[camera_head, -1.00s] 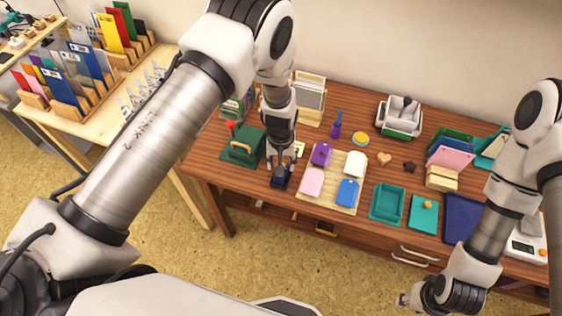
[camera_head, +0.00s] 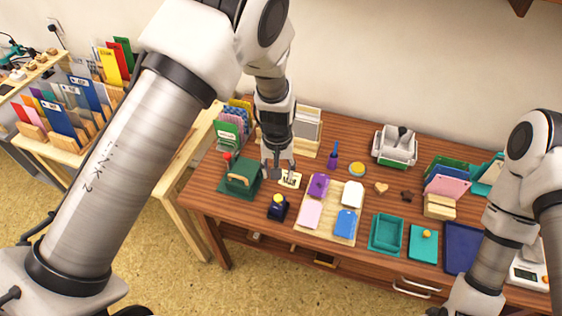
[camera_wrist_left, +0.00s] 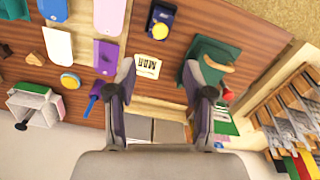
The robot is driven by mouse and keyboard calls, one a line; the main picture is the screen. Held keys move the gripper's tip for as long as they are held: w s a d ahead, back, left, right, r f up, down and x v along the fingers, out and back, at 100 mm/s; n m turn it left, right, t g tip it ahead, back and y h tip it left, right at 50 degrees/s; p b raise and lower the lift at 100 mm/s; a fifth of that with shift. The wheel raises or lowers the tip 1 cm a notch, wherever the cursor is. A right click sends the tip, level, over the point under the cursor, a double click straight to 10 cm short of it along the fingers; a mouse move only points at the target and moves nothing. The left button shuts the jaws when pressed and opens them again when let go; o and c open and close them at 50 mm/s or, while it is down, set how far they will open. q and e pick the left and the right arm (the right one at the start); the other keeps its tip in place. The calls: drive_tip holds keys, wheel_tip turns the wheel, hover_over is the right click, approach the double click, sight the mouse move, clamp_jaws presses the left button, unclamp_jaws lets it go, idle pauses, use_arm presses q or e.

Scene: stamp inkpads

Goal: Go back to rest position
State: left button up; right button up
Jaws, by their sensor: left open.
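My left gripper (camera_head: 279,172) is open and empty above the back left of the wooden table (camera_head: 205,197), over the small printed card (camera_head: 290,180). In the left wrist view the stamp (camera_wrist_left: 161,19) and the card (camera_wrist_left: 148,66) lie beyond the open fingers (camera_wrist_left: 160,72).
A green case (camera_head: 240,176) stands left of the gripper. A board (camera_head: 313,238) with purple, pink, white and blue pads lies to the right. Teal trays (camera_head: 386,235) and a white machine (camera_head: 395,146) stand further right. A side table with card racks (camera_head: 70,133) is at left.

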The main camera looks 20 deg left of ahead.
use_arm(q)
drive_tip(key=s+a+f+m+b, duration=0.1)
drive_tip(key=s+a+f+b, duration=0.2)
drive_tip(key=s+f, duration=0.7)
drive_tip(key=s+a+f+m+b, duration=0.1)
drive_tip(key=s+a+f+b, duration=0.2)
drive_tip(key=s, duration=1.4)
drive_tip(key=a+f, duration=0.3)
drive_tip(key=f, duration=0.4)
drive_tip(key=shift+s+a, duration=0.25)
